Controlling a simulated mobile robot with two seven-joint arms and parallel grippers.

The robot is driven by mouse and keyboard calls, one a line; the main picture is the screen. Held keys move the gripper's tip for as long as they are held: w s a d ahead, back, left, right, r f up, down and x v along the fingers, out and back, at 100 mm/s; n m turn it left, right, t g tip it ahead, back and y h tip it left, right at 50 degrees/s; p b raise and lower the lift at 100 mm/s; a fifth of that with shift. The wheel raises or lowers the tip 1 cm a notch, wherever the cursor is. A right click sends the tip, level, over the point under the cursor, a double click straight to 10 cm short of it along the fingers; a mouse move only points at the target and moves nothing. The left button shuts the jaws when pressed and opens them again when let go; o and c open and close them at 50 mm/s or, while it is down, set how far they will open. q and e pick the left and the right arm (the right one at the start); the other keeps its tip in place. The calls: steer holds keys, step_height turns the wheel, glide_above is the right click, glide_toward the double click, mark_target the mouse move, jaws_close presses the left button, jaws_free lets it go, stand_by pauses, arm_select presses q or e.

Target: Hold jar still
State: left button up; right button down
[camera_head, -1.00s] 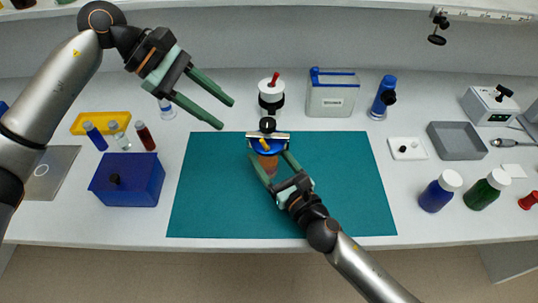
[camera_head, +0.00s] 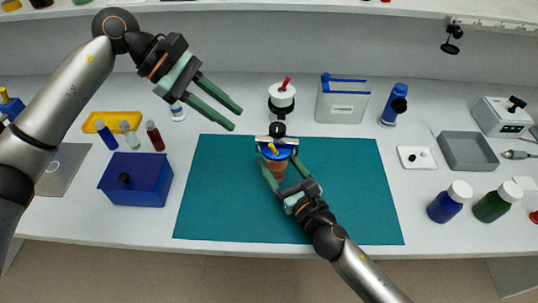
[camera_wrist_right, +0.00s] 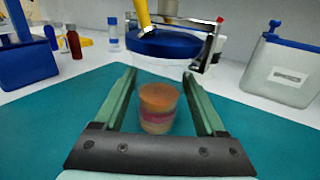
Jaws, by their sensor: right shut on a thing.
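The jar (camera_head: 279,172) is a small orange-brown round jar standing at the far middle of the teal mat (camera_head: 225,205). In the right wrist view the jar (camera_wrist_right: 158,108) shows a pink band and a paler base. My right gripper (camera_head: 280,161) is shut on it, one finger on each side. A blue round top (camera_head: 272,151) with a yellow handle, a metal bar and a black knob sits above or just behind the jar; I cannot tell whether they touch. My left gripper (camera_head: 237,118) is open and empty, raised left of the jar.
Behind the mat stand a white-and-black container (camera_head: 282,99) with a red handle and a grey blue-edged box (camera_head: 343,100). A blue box (camera_head: 137,180) lies left. Blue (camera_head: 446,205) and green (camera_head: 494,205) bottles stand right. The mat's sides are clear.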

arm_select(q)
steer(key=shift+s+a+f+n, duration=0.2)
steer(key=shift+a+f+n, duration=0.05)
steer(key=shift+f+n, duration=0.2)
steer(key=shift+c, duration=0.7)
steer(key=s+a+f+n+t+h, duration=0.1)
steer(key=a+f+n+h, duration=0.1)
steer(key=n, duration=0.1)
steer(key=shift+s+a+f+n+t, duration=0.1)
steer(key=shift+s+f+n+t, duration=0.15)
steer(key=shift+s+t, duration=0.15)
jaws_close()
steer(key=s+a+f+n+t+h, duration=0.1)
steer(key=s+a+n+t, duration=0.2)
steer(key=n, duration=0.4)
steer(key=shift+s+a, duration=0.5)
steer(key=shift+s, duration=0.65)
steer(key=shift+f, duration=0.15)
